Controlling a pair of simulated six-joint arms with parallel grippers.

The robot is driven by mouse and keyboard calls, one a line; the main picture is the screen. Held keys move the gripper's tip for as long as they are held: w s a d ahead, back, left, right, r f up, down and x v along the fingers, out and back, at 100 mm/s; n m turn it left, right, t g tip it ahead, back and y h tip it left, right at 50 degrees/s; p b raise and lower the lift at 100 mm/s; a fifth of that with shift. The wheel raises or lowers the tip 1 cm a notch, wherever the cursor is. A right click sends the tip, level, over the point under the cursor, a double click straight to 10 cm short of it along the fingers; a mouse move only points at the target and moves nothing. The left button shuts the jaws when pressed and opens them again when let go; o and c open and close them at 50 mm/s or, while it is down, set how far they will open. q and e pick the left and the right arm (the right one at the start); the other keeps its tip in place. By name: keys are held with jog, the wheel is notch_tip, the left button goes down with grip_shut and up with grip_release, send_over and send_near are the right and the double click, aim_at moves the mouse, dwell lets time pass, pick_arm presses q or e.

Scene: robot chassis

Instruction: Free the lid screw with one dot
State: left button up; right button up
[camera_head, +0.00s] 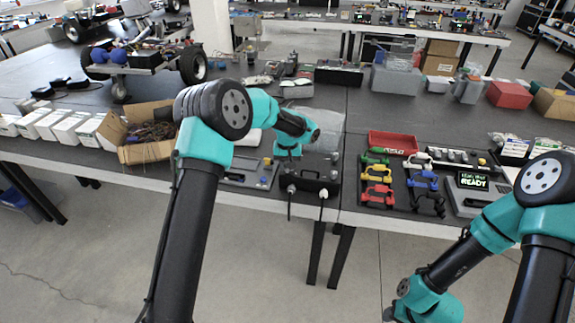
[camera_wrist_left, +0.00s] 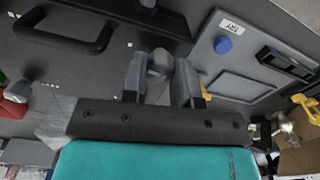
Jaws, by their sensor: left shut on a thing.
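In the left wrist view a grey faceted screw head (camera_wrist_left: 158,62) stands on a dark lid (camera_wrist_left: 105,62). My left gripper (camera_wrist_left: 161,78) has one finger on each side of it and is shut on it. A small white mark is on the lid just left of this screw. A black bar handle (camera_wrist_left: 62,38) is to the left, and another grey screw (camera_wrist_left: 148,4) shows at the top edge. In the head view my left wrist hangs over the dark lidded box (camera_head: 316,184) and hides the screw and fingertips.
A grey panel with a blue knob (camera_wrist_left: 223,45) and a "TRY" label lies beside the lid. A red tray (camera_head: 393,143), coloured handled tools (camera_head: 378,178) and a "READY" display (camera_head: 473,181) are to the right. A cardboard box (camera_head: 140,132) stands at the left.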

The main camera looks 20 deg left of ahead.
pick_arm(q)
jog(key=shift+n, duration=0.6)
jog(key=o, duration=0.9)
notch_tip(320, 180, up, 17)
jog(key=shift+r, duration=0.2)
jog(key=shift+f, duration=0.1)
dwell(0.4)
